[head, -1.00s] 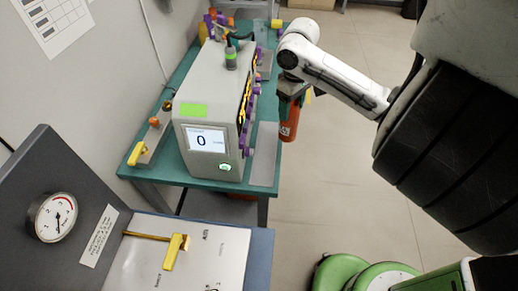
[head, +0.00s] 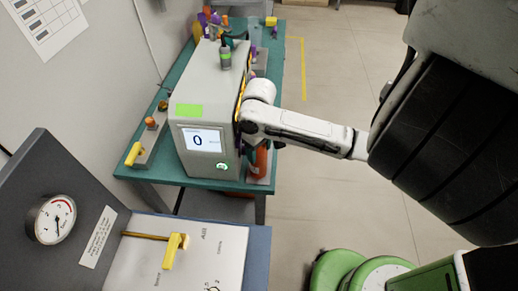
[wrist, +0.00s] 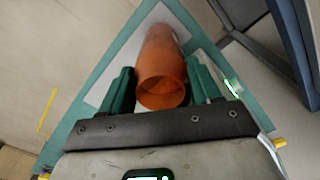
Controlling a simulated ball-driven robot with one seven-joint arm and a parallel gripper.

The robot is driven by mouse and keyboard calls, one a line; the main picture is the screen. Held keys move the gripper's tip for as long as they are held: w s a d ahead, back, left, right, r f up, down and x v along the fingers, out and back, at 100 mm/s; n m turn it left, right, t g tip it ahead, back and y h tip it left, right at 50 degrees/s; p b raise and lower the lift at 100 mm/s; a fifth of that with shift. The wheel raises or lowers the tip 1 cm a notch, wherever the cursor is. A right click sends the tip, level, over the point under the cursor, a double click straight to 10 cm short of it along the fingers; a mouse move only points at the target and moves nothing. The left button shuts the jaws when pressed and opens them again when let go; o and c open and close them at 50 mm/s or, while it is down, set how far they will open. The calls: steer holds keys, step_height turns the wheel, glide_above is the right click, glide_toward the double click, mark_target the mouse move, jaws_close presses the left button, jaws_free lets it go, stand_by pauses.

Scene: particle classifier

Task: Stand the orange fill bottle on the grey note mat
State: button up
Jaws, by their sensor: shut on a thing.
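The orange fill bottle (wrist: 160,72) is between the two green fingers of my gripper (wrist: 162,84) in the wrist view, its open round end facing the camera. My gripper is shut on it. In the head view the bottle (head: 260,161) looks upright at the table's right edge, partly hidden by my arm. The grey note mat (wrist: 116,72) lies on the green table, under and around the bottle in the wrist view. I cannot tell whether the bottle's base touches the mat or hangs just above it.
A grey counter machine (head: 196,110) with a screen reading 0 stands close left of my gripper. A dark-tipped bottle (head: 225,55) stands on top of it. A panel with a gauge (head: 55,219) and yellow lever (head: 175,250) is in front.

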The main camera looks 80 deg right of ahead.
steer(key=shift+f, duration=0.35)
steer(key=o, duration=1.6)
